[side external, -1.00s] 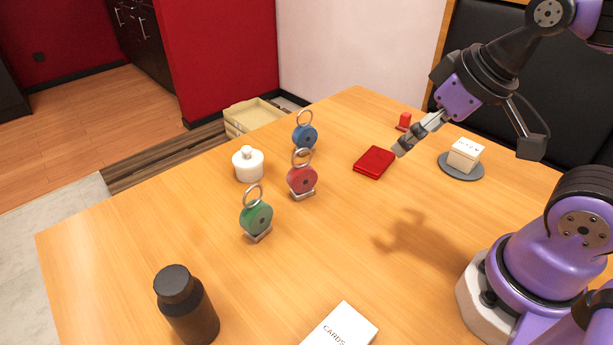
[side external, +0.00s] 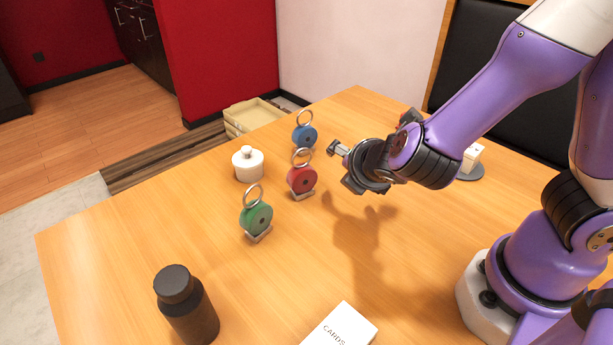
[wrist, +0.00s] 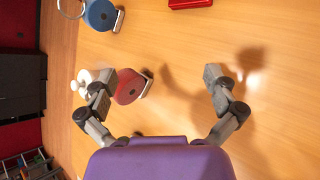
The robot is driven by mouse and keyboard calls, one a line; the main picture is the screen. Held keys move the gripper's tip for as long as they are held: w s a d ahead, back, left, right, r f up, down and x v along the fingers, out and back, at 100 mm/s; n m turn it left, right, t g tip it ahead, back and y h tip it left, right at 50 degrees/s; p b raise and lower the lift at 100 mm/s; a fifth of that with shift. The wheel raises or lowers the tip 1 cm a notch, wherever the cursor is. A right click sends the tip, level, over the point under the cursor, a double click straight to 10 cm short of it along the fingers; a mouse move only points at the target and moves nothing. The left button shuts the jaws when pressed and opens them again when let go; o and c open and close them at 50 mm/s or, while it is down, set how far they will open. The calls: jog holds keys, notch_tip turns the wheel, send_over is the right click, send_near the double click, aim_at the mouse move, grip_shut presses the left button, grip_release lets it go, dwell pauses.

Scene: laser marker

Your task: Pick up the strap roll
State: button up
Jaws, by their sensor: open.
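Three round rolls, each with a metal ring on top and a small stand, are on the table: a blue roll (side external: 305,136), a red roll (side external: 302,180) and a green roll (side external: 257,218). I cannot tell which is the strap roll. My gripper (side external: 338,150) is open above the table, to the right of the blue and red rolls and apart from them. In the wrist view my gripper (wrist: 158,86) has its fingers spread and empty. There the red roll (wrist: 129,88) shows near the left finger, and the blue roll (wrist: 100,14) at the top. The green roll is out of the wrist view.
A white jar (side external: 248,164) stands left of the red roll. A dark bottle (side external: 187,306) and a card box (side external: 341,328) are at the front. A red case (wrist: 190,3) shows in the wrist view. A white box (side external: 472,158) is at right. The table's middle is clear.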

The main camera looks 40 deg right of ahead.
aim_at(305, 178)
jog(key=a+n+t, duration=0.1)
jog(key=a+n, duration=0.1)
jog(key=n, duration=0.2)
jog(key=w+a+f+n+t, duration=0.1)
jog(key=a+n+t, duration=0.1)
jog(key=n, duration=0.3)
jog(key=w+a+n+t+y, duration=0.1)
jog(key=a+n+t, duration=0.1)
jog(key=n, duration=0.3)
jog(key=shift+f, duration=0.4)
jog(key=shift+w+a+f+n, duration=0.1)
jog(key=shift+w+a+n, duration=0.05)
jog(key=shift+w+n, duration=0.2)
jog(key=shift+y, duration=0.3)
jog(key=x, duration=0.6)
jog(key=shift+w+f, duration=0.1)
jog(key=shift+w, duration=0.3)
jog(key=c, duration=1.3)
